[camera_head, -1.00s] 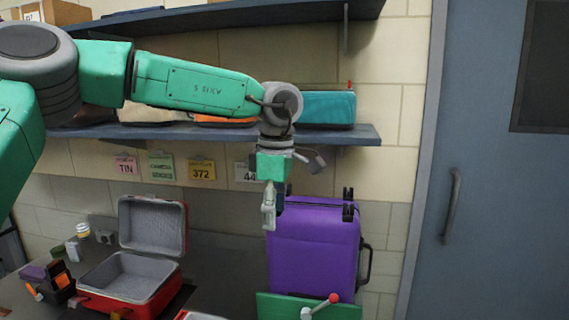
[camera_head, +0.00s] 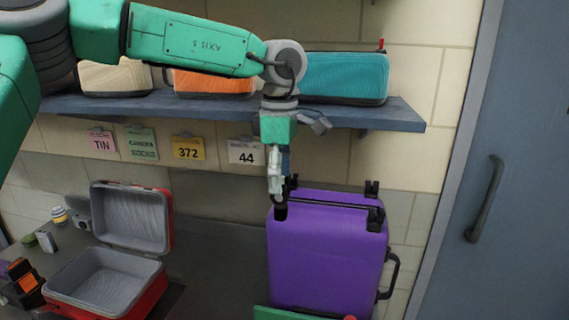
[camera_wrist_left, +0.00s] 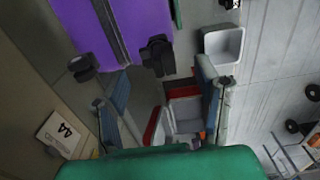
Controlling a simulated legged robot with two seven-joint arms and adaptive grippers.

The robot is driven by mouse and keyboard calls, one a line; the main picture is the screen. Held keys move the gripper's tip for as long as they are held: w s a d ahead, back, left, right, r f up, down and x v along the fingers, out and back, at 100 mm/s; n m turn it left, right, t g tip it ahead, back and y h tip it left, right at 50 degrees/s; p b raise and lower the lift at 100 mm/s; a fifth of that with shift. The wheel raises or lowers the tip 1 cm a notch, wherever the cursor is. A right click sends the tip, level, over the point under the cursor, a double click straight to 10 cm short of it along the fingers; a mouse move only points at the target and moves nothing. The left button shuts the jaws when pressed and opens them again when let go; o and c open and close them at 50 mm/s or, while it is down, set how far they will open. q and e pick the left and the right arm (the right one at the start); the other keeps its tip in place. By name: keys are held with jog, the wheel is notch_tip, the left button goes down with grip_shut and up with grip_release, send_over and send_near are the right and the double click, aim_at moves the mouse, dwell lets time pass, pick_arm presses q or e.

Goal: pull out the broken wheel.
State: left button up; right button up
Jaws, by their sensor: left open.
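A purple suitcase (camera_head: 325,262) stands upside down, its wheels on top. Dark wheels show at its right corners, a rear wheel (camera_head: 371,188) and a front wheel (camera_head: 375,218). A dark wheel (camera_head: 281,211) at the front left corner is right under my left fingertips. My left gripper (camera_head: 278,192) points down there, open and empty; I cannot tell whether it touches the wheel. In the left wrist view, the fingers (camera_wrist_left: 165,85) are spread wide, and two suitcase wheels show near the left finger, a single-looking one (camera_wrist_left: 82,67) and a double one (camera_wrist_left: 158,55). I cannot tell which wheel is broken. My right gripper is out of view.
An open red case (camera_head: 110,280) with grey lining lies on the bench at left. A blue shelf (camera_head: 240,108) with a teal case (camera_head: 345,77) hangs above, close to my arm. A blue door (camera_head: 530,180) is at right. A green panel (camera_head: 285,313) is in front of the suitcase.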

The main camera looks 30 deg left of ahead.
aim_at(281, 196)
pick_arm(q)
jog(key=f, duration=0.4)
jog(key=shift+w+a+f, duration=0.15)
jog(key=shift+w+a, duration=0.05)
jog(key=shift+a, duration=0.1)
jog(key=shift+d+f, duration=0.2)
jog(key=shift+f, duration=0.35)
jog(key=shift+s+d+f, duration=0.1)
jog(key=shift+d, duration=0.2)
jog(key=shift+a, duration=0.15)
grip_shut()
jog(key=shift+a, duration=0.1)
jog(key=shift+p, duration=0.3)
jog(key=shift+r+p, duration=0.35)
jog(key=shift+r, duration=0.05)
jog(key=shift+r+p, duration=0.95)
jog(key=shift+p, duration=0.2)
